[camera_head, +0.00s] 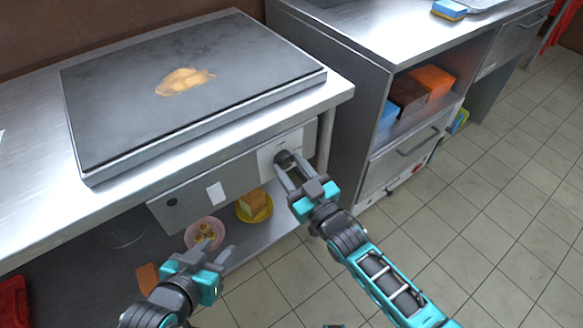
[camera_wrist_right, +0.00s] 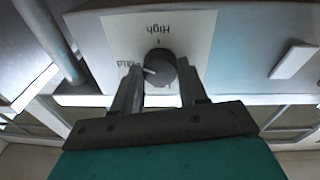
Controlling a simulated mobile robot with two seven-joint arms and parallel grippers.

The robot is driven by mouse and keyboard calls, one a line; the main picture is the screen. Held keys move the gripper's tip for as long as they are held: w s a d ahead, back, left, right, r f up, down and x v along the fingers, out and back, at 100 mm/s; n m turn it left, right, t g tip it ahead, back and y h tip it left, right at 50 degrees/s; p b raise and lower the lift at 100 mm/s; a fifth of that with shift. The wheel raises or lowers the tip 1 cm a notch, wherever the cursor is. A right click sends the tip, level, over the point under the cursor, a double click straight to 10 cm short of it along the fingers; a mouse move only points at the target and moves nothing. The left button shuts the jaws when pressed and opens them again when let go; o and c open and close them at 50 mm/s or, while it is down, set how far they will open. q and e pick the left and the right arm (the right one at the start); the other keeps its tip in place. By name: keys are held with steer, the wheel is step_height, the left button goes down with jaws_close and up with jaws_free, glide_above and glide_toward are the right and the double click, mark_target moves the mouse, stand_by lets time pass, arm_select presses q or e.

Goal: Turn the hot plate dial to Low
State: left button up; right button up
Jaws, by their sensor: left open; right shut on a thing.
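The hot plate (camera_head: 120,100) is a dark flat griddle on a steel counter, with brown food (camera_head: 185,81) on it. Its black dial (camera_head: 284,157) is on the front panel's right end and also shows in the right wrist view (camera_wrist_right: 159,65). There its white mark points left, toward the upside-down word "Mid"; "High" is at the top. Other lettering is hidden by my gripper. My right gripper (camera_head: 289,171) is shut on the dial, a finger at each side. My left gripper (camera_head: 209,250) is open and empty, in front of the lower shelf.
A pink bowl (camera_head: 205,233) and a yellow plate (camera_head: 254,206) with a block-shaped item stand on the lower shelf. A steel cabinet (camera_head: 345,110) with colored boxes stands to the right. The tiled floor (camera_head: 480,210) at right is clear.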

steer(key=n, duration=0.3)
steer(key=n+y, duration=0.1)
steer(key=n, duration=0.2)
steer(key=shift+d+f+g, duration=0.1)
steer(key=shift+g, duration=0.2)
steer(key=n, duration=0.3)
steer(key=n+g, duration=0.1)
steer(key=n, duration=0.3)
steer(key=shift+y+b, duration=0.3)
steer(key=shift+y, duration=0.1)
steer(key=n, duration=0.7)
steer(key=shift+w+d+g+b, duration=0.1)
steer(key=shift+g+b, duration=0.25)
steer(key=shift+g, duration=0.05)
steer(key=n, duration=0.4)
steer(key=shift+r+g, duration=0.2)
steer(key=shift+g, duration=0.1)
steer(key=shift+n+b, duration=0.3)
steer(key=shift+n, duration=0.3)
steer(key=o, duration=1.1)
steer(key=shift+c, duration=0.2)
